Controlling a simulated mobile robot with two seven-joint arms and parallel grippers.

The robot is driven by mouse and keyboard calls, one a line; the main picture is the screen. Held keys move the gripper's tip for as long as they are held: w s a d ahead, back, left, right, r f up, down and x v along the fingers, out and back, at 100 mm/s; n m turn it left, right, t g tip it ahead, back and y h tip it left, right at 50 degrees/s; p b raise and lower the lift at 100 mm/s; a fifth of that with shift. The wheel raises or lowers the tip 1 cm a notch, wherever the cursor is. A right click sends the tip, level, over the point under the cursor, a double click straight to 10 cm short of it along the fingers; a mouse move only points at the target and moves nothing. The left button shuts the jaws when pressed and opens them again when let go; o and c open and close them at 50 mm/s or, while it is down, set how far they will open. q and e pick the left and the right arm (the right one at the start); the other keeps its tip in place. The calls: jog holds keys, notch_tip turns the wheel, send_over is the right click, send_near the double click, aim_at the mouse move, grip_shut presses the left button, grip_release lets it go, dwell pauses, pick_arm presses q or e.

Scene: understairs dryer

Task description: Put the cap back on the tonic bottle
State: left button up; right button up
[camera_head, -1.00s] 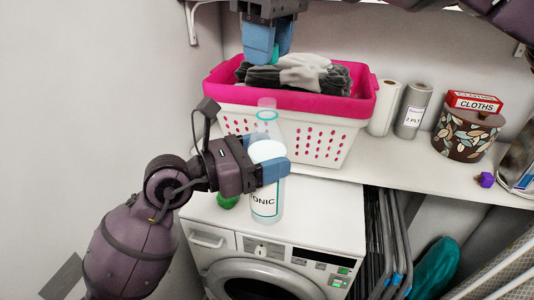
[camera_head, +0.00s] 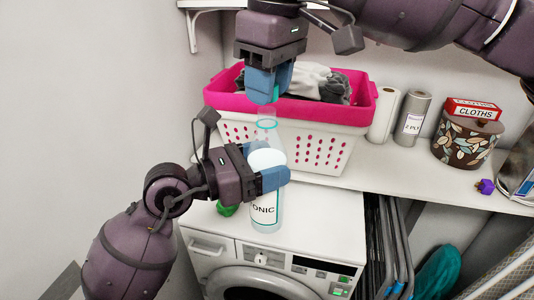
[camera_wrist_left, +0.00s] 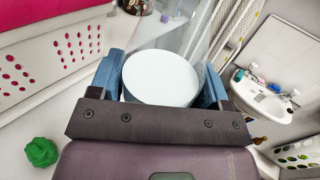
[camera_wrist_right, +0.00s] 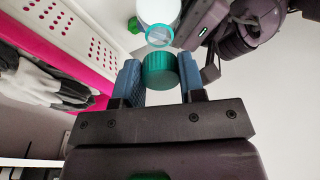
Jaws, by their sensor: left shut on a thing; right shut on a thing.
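The tonic bottle (camera_head: 266,208) stands upright on the white machine, with a white body, a "TONIC" label and a clear neck (camera_head: 267,128). My left gripper (camera_head: 272,180) is shut around its body. In the left wrist view the bottle's white part (camera_wrist_left: 160,78) sits between the fingers. My right gripper (camera_head: 267,85) is above the bottle, fingers pointing down, shut on the teal cap. The cap (camera_wrist_right: 159,71) shows between its fingers in the right wrist view, close to the bottle's open mouth (camera_wrist_right: 159,37) but apart from it. In the head view the fingers mostly hide the cap.
A pink-and-white laundry basket (camera_head: 330,145) with clothes stands right behind the bottle. A green object (camera_head: 227,209) lies left of the bottle. Paper rolls (camera_head: 411,118), a cloths box (camera_head: 473,108) and a patterned pot (camera_head: 465,143) stand on the shelf to the right.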

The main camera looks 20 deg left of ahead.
aim_at(270, 111)
jog(key=shift+d+f, duration=0.1)
jog(key=shift+d, duration=0.05)
jog(key=shift+f, duration=0.1)
dwell(0.3)
jog(key=shift+f, duration=0.8)
jog(key=shift+f, duration=0.55)
